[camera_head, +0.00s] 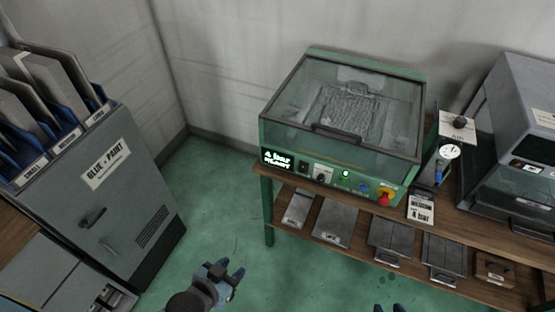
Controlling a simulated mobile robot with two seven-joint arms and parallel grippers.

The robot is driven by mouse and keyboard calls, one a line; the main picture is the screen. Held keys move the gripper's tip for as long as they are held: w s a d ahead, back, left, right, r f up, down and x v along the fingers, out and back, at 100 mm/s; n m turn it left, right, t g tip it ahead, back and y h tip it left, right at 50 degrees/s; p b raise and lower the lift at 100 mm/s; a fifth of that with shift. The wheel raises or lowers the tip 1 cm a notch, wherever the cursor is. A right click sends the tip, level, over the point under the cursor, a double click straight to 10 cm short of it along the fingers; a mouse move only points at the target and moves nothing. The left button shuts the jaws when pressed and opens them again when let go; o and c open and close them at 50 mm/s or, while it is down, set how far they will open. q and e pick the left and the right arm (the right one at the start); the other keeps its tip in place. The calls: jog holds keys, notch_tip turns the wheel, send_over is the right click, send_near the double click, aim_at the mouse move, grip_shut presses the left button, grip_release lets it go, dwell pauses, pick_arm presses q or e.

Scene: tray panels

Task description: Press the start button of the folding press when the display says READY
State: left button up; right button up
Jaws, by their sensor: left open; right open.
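The folding press (280,129) is a green box with a clear lid, shut, on a wooden bench. A grey patterned piece shows under the lid. Its display (277,158) at the front left reads "4 bar" and what looks like READY. The front panel has a black knob, a lit green-white spot (345,173), a blue button (364,187) and a red knob on yellow (385,196). The button labels are too small to read. My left gripper (232,273) is open and empty, low and left of the bench. My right gripper (388,308) shows only its tips at the bottom edge.
A pressure gauge (448,152) and a "4 bar" card (421,208) are right of the press. A grey machine (520,130) stands further right. Grey plates lie on the lower shelf (283,228). A "GLUE - PAINT" cabinet (130,205) stands left. Green floor lies between.

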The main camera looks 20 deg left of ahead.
grip_shut()
dwell(1.8)
